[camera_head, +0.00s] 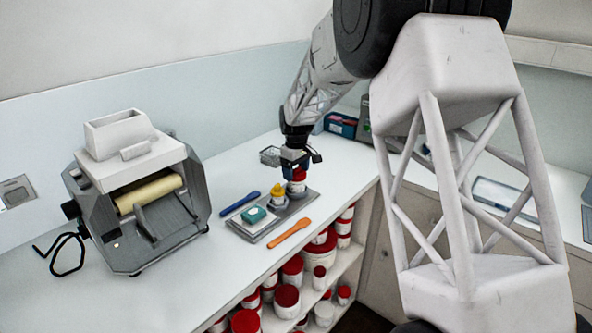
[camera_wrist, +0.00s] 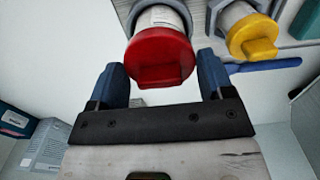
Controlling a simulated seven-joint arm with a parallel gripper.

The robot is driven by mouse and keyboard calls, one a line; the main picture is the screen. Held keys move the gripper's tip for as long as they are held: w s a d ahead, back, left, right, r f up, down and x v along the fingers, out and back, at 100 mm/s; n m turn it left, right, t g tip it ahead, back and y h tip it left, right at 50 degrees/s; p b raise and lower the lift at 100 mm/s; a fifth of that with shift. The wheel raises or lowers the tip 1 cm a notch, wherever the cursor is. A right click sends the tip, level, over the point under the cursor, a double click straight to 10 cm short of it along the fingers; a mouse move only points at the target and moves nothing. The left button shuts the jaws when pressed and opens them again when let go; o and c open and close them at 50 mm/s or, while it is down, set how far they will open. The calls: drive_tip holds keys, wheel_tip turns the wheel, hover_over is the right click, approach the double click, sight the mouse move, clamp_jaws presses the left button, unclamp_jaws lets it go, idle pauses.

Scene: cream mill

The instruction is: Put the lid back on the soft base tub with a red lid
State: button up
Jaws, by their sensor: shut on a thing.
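The white tub (camera_head: 296,188) stands upright at the back right of the grey tray, with the red lid (camera_head: 298,174) at its top. My gripper (camera_head: 296,166) is directly above it, pointing down. In the wrist view the red lid (camera_wrist: 158,50) sits between the two blue fingers of my gripper (camera_wrist: 160,78), which is shut on it. The labelled white side of the tub (camera_wrist: 160,16) shows beyond the lid. The lid looks lined up with the tub, but I cannot tell whether it is fully seated.
The grey tray (camera_head: 268,232) also holds a tub with a yellow lid (camera_head: 278,189) and a teal block (camera_head: 254,214). A blue spatula (camera_head: 240,203) and an orange spatula (camera_head: 289,232) flank it. A roller mill (camera_head: 140,195) stands left. Red-lidded tubs fill shelves below.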

idle(0.4)
drive_tip(key=o, duration=0.9)
drive_tip(key=shift+r, duration=0.15)
drive_tip(key=shift+r, duration=2.1)
drive_tip(key=shift+c, duration=0.2)
clamp_jaws()
drive_tip(key=shift+d, duration=0.1)
